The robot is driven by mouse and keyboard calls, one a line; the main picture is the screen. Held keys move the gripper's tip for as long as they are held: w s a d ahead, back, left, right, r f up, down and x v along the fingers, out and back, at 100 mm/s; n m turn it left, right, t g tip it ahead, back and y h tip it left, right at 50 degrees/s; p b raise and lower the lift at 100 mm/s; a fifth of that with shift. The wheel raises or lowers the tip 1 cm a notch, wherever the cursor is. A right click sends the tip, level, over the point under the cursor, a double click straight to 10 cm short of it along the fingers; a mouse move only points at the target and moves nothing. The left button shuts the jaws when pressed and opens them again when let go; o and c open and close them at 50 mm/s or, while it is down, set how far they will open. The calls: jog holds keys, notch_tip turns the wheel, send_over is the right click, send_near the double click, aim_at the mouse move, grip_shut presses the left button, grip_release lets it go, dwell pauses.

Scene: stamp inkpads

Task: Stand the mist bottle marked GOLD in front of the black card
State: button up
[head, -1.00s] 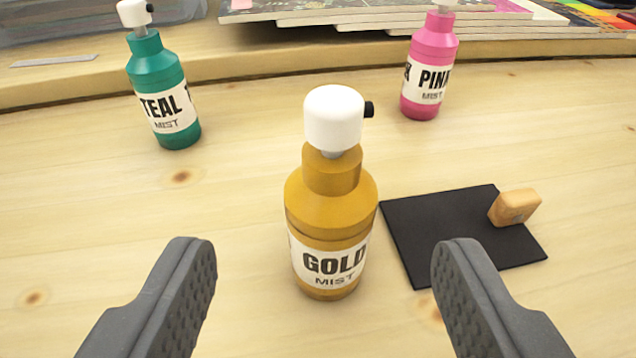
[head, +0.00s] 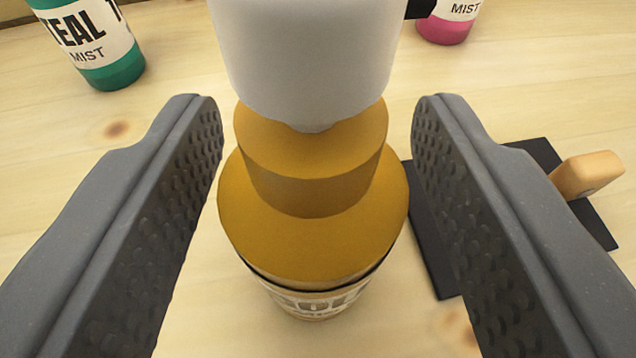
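The gold mist bottle (head: 312,230) with a white spray cap stands upright on the wooden table, close to the camera. Its label is mostly hidden under its shoulder. My gripper (head: 318,115) is open, with one finger on each side of the bottle's neck and shoulder. A gap shows on the left of the neck and on the right, so I see no firm grip. The black card (head: 440,265) lies flat to the right of the bottle, partly hidden behind the right finger.
A wooden block (head: 587,174) rests on the black card at the right. The teal mist bottle (head: 88,45) stands at the upper left, and the pink mist bottle (head: 447,25) at the upper right, both cut by the frame edge. Bare table shows at the left.

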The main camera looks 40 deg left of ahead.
aim_at(318, 66)
jog(key=c, duration=0.8)
notch_tip(318, 66, up, 4)
jog(key=p, duration=0.4)
jog(key=shift+f, duration=0.2)
jog(key=s+d, duration=0.7)
jog(key=s, duration=0.4)
jog(key=shift+s+d+r+p, duration=0.2)
jog(key=shift+d+r+p, duration=0.15)
jog(key=shift+d+r, duration=0.1)
